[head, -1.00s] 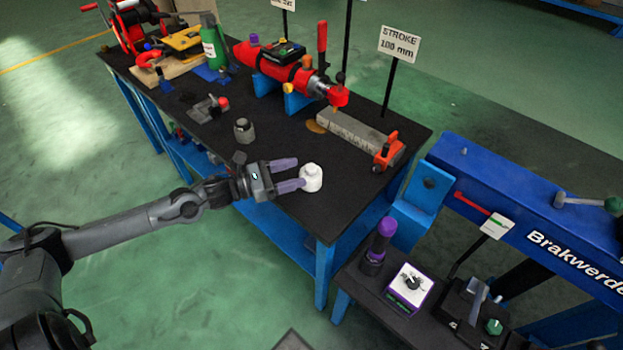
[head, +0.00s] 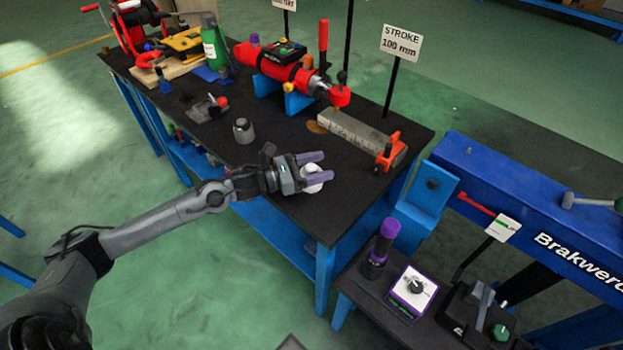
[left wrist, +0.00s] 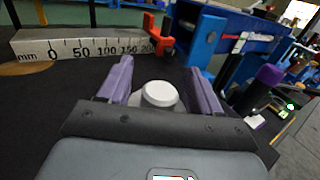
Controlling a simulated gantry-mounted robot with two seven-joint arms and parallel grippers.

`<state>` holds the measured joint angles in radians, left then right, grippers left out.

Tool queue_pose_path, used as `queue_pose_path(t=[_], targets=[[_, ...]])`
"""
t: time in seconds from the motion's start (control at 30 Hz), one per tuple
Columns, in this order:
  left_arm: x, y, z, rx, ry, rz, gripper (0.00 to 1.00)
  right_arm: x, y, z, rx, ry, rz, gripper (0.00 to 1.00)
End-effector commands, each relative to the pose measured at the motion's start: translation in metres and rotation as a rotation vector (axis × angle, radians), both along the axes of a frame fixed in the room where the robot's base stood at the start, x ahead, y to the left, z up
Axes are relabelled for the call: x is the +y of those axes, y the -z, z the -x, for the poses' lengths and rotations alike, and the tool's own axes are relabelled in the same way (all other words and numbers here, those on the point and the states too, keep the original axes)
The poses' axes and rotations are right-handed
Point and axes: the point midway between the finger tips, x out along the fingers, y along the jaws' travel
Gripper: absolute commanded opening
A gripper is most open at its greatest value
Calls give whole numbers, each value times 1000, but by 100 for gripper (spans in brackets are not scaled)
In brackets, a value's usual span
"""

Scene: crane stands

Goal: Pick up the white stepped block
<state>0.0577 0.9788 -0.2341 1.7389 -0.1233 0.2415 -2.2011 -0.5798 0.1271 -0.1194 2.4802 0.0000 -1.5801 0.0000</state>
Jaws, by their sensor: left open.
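The white stepped block (head: 311,184) stands upright on the black tabletop near its front edge. In the head view my left gripper (head: 316,166) reaches in from the left, with its purple fingers partly covering the block. In the left wrist view the block (left wrist: 159,95) sits between the two open fingers (left wrist: 160,88), with gaps on both sides; its lower part is hidden by the gripper body. The fingers are open and do not appear to press on it. My right gripper is not in view.
A grey ruler bar (head: 350,131) with an orange clamp (head: 390,151) lies beyond the block. A grey metal nut-like piece (head: 243,131) stands to its left. A red cylinder (head: 290,68) rests on blue supports behind. Bare black tabletop surrounds the block.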

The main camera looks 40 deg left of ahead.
Motion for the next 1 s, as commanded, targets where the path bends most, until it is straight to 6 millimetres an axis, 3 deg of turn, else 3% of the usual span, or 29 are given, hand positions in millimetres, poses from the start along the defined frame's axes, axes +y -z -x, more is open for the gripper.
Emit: queue_pose_path(t=[0.3, 0.67, 1.0], targets=[[-1, 0, -2, 0, 0, 0, 63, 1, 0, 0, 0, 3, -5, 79], [-1, 0, -2, 0, 0, 0, 8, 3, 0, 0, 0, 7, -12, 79], [-1, -4, -2, -1, 0, 0, 8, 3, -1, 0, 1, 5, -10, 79]])
